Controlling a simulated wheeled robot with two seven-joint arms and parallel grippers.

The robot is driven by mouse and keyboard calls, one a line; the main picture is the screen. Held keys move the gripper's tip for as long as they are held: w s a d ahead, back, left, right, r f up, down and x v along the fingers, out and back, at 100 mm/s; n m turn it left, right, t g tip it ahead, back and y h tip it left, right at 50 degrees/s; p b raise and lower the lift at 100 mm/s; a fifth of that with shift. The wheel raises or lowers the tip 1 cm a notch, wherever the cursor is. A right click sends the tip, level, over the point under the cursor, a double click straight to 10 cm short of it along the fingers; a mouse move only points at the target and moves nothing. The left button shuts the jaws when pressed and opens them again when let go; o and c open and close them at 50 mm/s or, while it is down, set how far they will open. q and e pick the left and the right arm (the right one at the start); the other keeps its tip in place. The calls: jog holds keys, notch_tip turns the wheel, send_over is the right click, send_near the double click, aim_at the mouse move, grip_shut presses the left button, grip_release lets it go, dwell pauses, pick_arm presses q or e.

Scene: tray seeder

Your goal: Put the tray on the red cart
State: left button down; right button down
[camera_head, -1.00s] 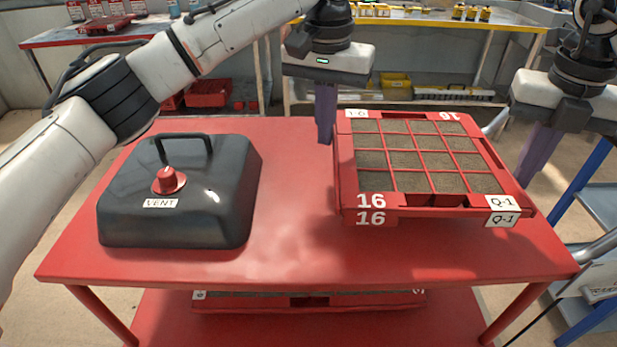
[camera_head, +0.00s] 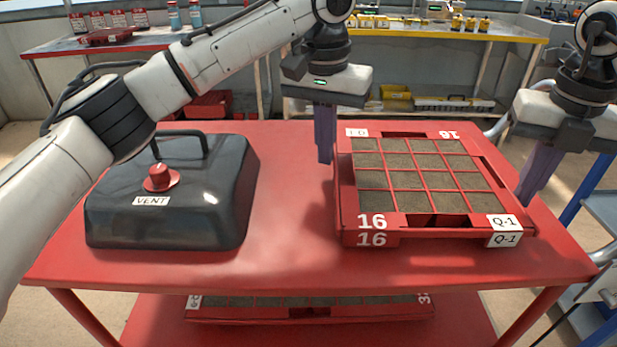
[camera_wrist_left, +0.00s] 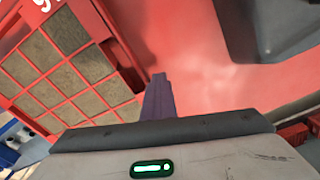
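The red tray (camera_head: 349,188) has a grid of soil-filled cells and labels 16 and Q-1. It is level over the right half of the red cart's top (camera_head: 285,225), at or very near the surface; contact underneath is hidden. My left gripper (camera_head: 325,160) has its purple fingers together, upright beside the tray's left side. In the left wrist view the fingers (camera_wrist_left: 159,100) are close along the outer edge of the tray (camera_wrist_left: 120,48). My right gripper (camera_head: 528,195) has its fingers together and slanted against or close to the tray's right side. I cannot tell exact contact.
A dark lidded cover (camera_head: 215,200) with a red VENT knob fills the cart's left half. Bare cart top lies between it and the tray. Another tray (camera_head: 250,314) is on the lower shelf. Benches with bottles and boxes stand behind; a blue frame (camera_head: 590,185) is at right.

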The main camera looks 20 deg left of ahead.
pick_arm(q)
jog(key=c, duration=2.1)
grip_release()
jog(key=shift+s+a+r, duration=0.1)
jog(key=shift+a, duration=0.45)
pick_arm(e)
jog(key=shift+d+r, duration=0.1)
jog(key=shift+d, duration=0.55)
pick_arm(q)
jog(key=shift+a, duration=0.15)
pick_arm(e)
jog(key=shift+d, duration=0.15)
pick_arm(q)
jog(key=shift+a, duration=0.1)
pick_arm(e)
jog(key=c, duration=2.1)
grip_release()
jog(key=shift+d, duration=0.1)
jog(key=shift+r, duration=0.15)
pick_arm(q)
notch_tip(320, 180, up, 12)
jog(key=shift+s, duration=0.45)
pick_arm(e)
notch_tip(320, 180, up, 12)
jog(key=s, duration=0.1)
jog(key=shift+f, duration=0.2)
